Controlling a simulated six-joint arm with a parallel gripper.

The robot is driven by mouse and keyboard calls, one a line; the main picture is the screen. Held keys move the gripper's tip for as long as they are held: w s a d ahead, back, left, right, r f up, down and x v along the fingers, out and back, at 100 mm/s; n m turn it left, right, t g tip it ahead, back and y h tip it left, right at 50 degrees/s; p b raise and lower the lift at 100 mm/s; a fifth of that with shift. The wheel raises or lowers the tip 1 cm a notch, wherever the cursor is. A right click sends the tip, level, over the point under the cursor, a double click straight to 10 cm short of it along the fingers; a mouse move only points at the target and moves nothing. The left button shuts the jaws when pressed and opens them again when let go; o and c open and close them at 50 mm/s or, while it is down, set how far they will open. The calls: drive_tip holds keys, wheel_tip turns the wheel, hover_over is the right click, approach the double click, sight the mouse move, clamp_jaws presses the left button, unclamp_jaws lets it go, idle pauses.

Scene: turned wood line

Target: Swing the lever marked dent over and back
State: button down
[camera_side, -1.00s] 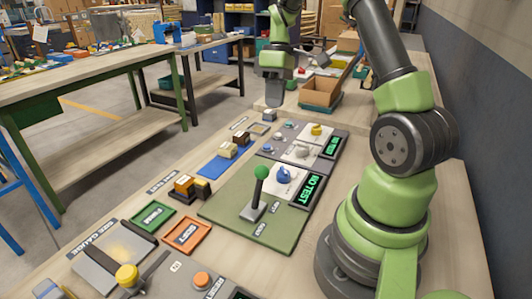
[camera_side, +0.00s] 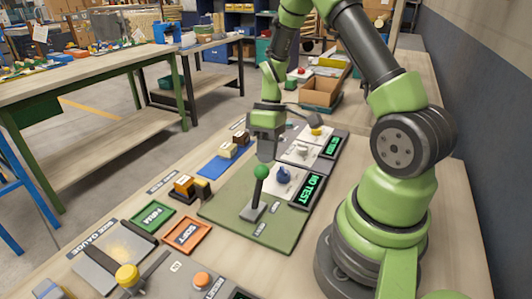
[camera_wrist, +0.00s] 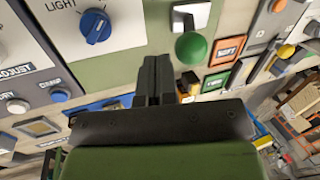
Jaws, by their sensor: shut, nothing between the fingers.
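The lever (camera_side: 256,195) has a green ball knob (camera_side: 261,172) and a grey base on a green panel (camera_side: 225,205). It stands near upright, leaning slightly away from the camera; I cannot read its label for certain. My gripper (camera_side: 265,156) is shut and empty, pointing down just beyond and above the knob in the side view. In the wrist view the green knob (camera_wrist: 191,47) shows just right of my closed fingers (camera_wrist: 155,68). I cannot tell whether they touch it.
A blue rotary knob (camera_side: 284,175) and a display reading NO TEST (camera_side: 311,189) sit beside the lever. Green FIRM (camera_side: 153,217) and orange SOFT (camera_side: 187,235) trays lie to the left. Further switches lie beyond the panel.

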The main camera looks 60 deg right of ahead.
drive_tip(key=shift+a, duration=0.3)
drive_tip(key=shift+a, duration=0.1)
